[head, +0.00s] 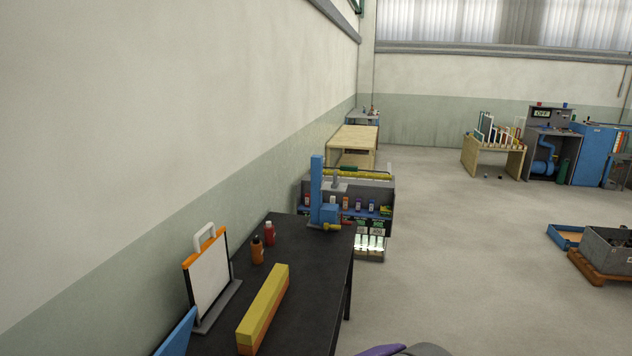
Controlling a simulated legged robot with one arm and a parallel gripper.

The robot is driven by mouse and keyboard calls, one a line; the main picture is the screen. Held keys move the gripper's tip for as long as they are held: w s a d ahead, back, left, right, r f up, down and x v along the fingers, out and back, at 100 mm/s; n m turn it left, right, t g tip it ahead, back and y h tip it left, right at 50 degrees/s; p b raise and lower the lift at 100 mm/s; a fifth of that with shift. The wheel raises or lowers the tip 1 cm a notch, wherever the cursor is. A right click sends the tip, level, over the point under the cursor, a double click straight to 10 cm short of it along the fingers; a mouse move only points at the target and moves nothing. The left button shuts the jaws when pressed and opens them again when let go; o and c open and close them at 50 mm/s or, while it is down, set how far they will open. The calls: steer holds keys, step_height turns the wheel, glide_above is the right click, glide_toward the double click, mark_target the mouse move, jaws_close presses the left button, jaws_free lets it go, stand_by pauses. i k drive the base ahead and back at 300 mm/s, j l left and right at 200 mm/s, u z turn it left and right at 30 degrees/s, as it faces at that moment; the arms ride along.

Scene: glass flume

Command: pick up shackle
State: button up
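I cannot make out a shackle anywhere in the head view; it may be hidden or too small to tell. My gripper is not in view. A purple and grey rounded shape shows at the bottom edge, and I cannot tell what it is. A black table (313,287) stands along the left wall. On it are a yellow and orange block (264,308), two small bottles, orange-brown (257,250) and red (269,233), a white framed panel (208,277) and a blue upright device (318,190).
Behind the table are a grey shelf unit (383,200) with several small items and a wooden table (353,137). At right are a rack table (492,160), blue cabinets (590,153), a blue tray (565,238) and a grey crate (608,255) on a pallet. The middle floor is clear.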

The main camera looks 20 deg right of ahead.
mark_target(334, 184)
steer(key=i+l, duration=0.9)
steer(key=l, duration=0.15)
steer(key=i+l, duration=0.85)
steer(key=l, duration=0.25)
steer(key=i+l, duration=0.9)
steer(key=l, duration=0.15)
steer(key=l+z, duration=0.05)
